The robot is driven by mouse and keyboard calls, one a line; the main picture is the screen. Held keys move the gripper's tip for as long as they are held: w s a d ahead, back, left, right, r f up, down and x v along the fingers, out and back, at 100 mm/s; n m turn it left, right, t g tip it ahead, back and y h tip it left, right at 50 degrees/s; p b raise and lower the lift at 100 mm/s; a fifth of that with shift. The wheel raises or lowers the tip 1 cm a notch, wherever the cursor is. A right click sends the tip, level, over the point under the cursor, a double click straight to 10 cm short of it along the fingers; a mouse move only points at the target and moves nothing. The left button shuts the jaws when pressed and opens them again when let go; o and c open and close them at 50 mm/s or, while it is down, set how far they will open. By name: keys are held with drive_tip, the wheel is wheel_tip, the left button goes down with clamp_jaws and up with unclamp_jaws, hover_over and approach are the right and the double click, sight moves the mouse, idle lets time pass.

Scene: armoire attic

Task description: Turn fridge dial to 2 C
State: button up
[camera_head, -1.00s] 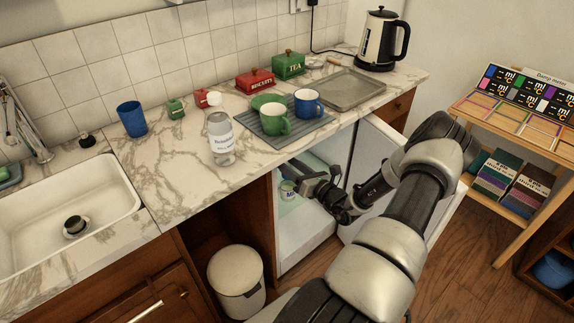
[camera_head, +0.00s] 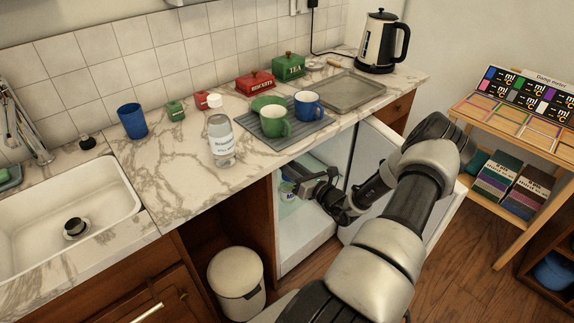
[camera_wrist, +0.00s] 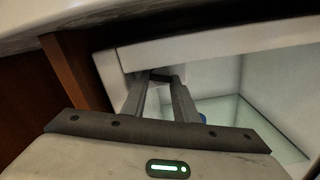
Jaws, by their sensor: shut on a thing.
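The small fridge (camera_head: 300,240) stands open under the counter, its white inside showing. My gripper (camera_head: 291,176) reaches into the upper left of the opening. In the wrist view, my gripper (camera_wrist: 160,79) has its two fingers closed around a small dark part at the fridge's upper left inner corner, which seems to be the dial. The fingers cover most of it, and its marks and setting cannot be read. In the head view my gripper and the counter edge hide the dial.
A white bin (camera_head: 237,272) stands left of the fridge.

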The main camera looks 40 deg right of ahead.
drive_tip(key=shift+d+n, duration=0.15)
drive_tip(key=shift+n, duration=4.55)
drive_tip(key=o, duration=1.1)
drive_tip(key=shift+c, duration=0.2)
